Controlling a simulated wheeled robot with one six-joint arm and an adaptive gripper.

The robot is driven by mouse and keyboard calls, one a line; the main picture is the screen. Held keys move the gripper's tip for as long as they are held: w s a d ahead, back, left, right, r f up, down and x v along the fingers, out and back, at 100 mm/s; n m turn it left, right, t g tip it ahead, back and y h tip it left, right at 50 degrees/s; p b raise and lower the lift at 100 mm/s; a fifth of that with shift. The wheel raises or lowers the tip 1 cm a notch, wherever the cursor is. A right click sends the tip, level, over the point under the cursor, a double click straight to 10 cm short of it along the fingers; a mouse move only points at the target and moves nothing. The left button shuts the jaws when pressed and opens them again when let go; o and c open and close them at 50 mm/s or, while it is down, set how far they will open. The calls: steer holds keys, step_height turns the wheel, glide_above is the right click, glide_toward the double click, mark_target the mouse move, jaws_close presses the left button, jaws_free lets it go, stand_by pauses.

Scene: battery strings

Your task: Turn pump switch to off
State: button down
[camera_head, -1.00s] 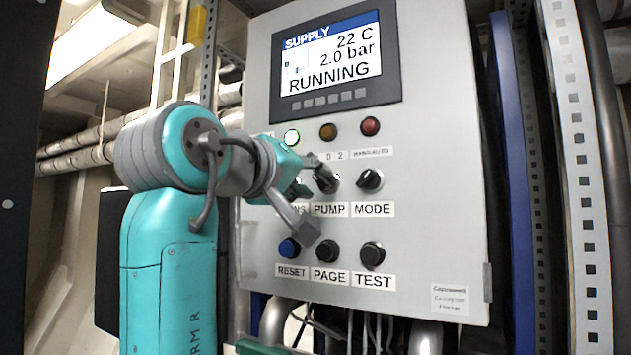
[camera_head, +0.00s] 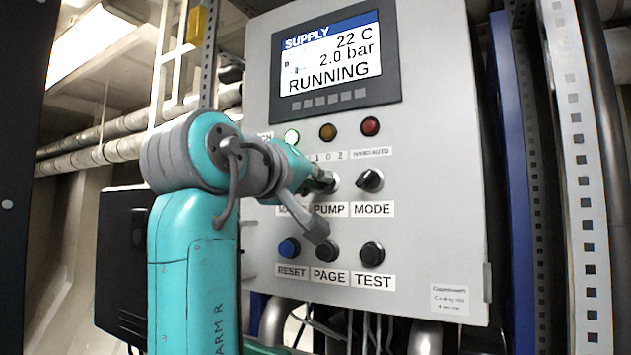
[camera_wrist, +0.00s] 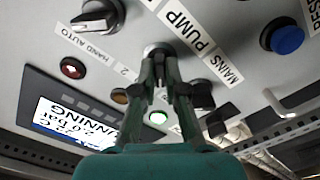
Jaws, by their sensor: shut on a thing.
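The pump switch (camera_wrist: 157,47) is a rotary knob above the PUMP label (camera_head: 329,209) on the grey control panel. My gripper (camera_wrist: 160,55) has its fingers closed around this knob in the wrist view. In the head view my gripper (camera_head: 326,181) is at the panel just above the PUMP label, and it hides most of the knob. The knob's exact angle cannot be told. The display (camera_head: 328,60) reads SUPPLY, 22 C, 2.0 bar, RUNNING. The green lamp (camera_head: 292,137) is lit.
The MODE switch (camera_head: 370,180) is close on the right. The MAINS switch (camera_wrist: 203,95) is on the other side, hidden by my wrist in the head view. Below are the blue RESET button (camera_head: 289,248), the PAGE button (camera_head: 327,251) and the TEST button (camera_head: 372,254).

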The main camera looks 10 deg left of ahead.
steer(key=shift+m, duration=0.3)
steer(key=m, duration=0.4)
steer(key=shift+m, duration=2)
steer(key=c, duration=1.2)
jaws_free()
steer(key=shift+a, duration=0.1)
steer(key=shift+s, duration=0.1)
steer(key=v, duration=1.1)
steer(key=shift+s+a, duration=0.15)
steer(key=shift+s, duration=0.25)
